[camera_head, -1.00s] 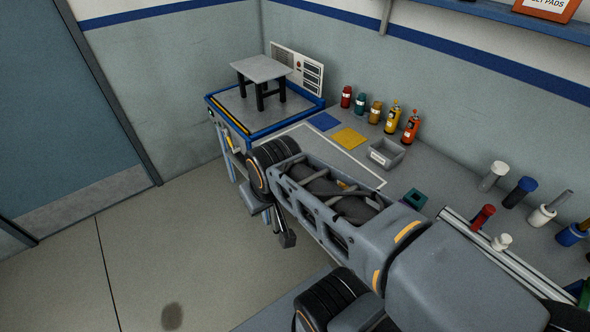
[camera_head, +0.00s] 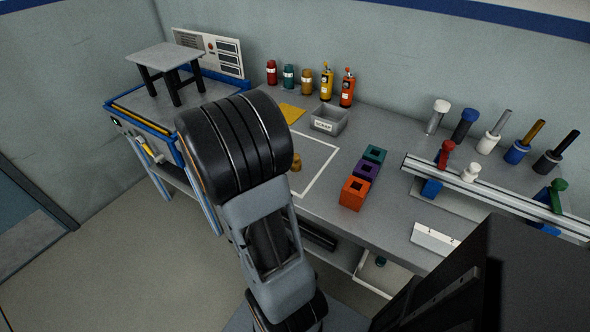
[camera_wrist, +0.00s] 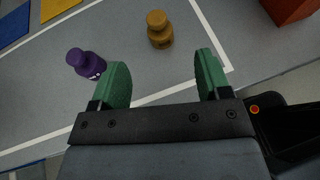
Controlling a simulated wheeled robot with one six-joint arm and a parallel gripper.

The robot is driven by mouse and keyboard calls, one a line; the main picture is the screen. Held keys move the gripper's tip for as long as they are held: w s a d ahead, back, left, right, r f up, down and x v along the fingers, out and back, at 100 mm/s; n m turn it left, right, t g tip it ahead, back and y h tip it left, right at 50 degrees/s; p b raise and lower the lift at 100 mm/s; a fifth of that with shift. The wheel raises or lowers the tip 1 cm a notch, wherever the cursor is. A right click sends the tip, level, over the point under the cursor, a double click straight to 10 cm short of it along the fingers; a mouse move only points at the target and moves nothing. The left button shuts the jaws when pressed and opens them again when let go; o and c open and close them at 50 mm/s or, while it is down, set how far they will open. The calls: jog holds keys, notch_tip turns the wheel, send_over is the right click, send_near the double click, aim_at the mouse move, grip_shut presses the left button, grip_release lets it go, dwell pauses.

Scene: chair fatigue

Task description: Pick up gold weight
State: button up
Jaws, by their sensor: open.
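The gold weight (camera_wrist: 159,31) is a small stepped knob standing on the grey bench top, inside a white outline. It also shows in the head view (camera_head: 296,162), just right of my arm. My gripper (camera_wrist: 162,72) is open and empty, its two green fingers spread wide. The gold weight appears beyond the fingertips, roughly centred between them. A purple weight (camera_wrist: 86,64) with a small label is close beside the left finger. In the head view, my arm hides the gripper and the purple weight.
An orange block (camera_head: 354,193), a purple block (camera_head: 366,170) and a teal block (camera_head: 375,153) stand to the right. A grey bin (camera_head: 328,120) and several coloured bottles are behind. A blue-edged stand with a small table (camera_head: 172,55) is at left.

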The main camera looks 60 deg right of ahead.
aim_at(299, 156)
jog(key=b+x, duration=0.1)
jog(key=x, duration=1.2)
jog(key=shift+w+d, duration=0.15)
jog(key=shift+d, duration=0.1)
jog(key=shift+c, duration=0.4)
jog(key=c, duration=1)
jog(key=shift+r, duration=0.1)
jog(key=shift+c, duration=0.2)
